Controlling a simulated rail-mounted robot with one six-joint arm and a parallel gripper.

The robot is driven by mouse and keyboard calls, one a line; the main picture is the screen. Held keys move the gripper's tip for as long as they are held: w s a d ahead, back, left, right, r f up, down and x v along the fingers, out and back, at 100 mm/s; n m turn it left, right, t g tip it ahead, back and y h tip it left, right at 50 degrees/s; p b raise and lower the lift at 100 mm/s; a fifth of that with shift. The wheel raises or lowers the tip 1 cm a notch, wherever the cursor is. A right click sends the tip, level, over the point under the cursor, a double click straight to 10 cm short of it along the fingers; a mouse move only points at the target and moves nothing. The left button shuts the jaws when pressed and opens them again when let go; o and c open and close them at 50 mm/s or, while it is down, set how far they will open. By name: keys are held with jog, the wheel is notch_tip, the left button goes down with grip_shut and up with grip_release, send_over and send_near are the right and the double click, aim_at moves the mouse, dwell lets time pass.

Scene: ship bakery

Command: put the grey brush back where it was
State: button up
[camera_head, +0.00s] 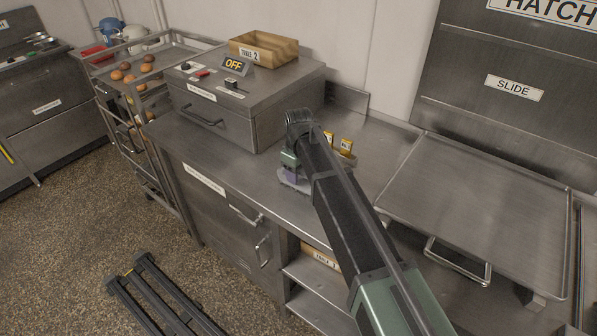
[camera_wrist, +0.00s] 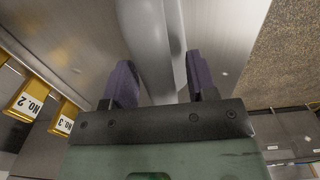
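My gripper (camera_wrist: 163,82) points down over the front part of the steel counter (camera_head: 235,163) in the head view. In the wrist view its two purple fingers stand part-way apart, one on each side of a smooth grey thing, which looks like the grey brush (camera_wrist: 148,30). The grey thing fills the gap and appears to touch both fingers. In the head view a pale grey part of it (camera_head: 296,183) shows low under my gripper, close to the counter top; whether it touches the counter is unclear. My arm hides part of it.
Yellow number tags (camera_head: 346,143) stand behind my gripper; the wrist view shows NO. 2 (camera_wrist: 28,103) and NO. 3 (camera_wrist: 64,122). A steel appliance reading OFF (camera_head: 235,66) carries a wooden TOOLS 2 box (camera_head: 263,48). A flat steel tray (camera_head: 480,200) lies right of my arm.

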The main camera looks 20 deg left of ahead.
notch_tip(320, 180, up, 12)
jog(key=p, duration=1.2)
jog(key=shift+r, duration=0.25)
jog(key=s+d+m, duration=0.4)
jog(key=s+d, duration=0.2)
jog(key=d, duration=0.7)
jog(key=s+d+m, duration=0.5)
jog(key=s+d, duration=0.1)
jog(key=d, duration=0.7)
jog(key=s+d+m, duration=0.5)
jog(key=s+d, duration=0.1)
jog(key=d, duration=0.7)
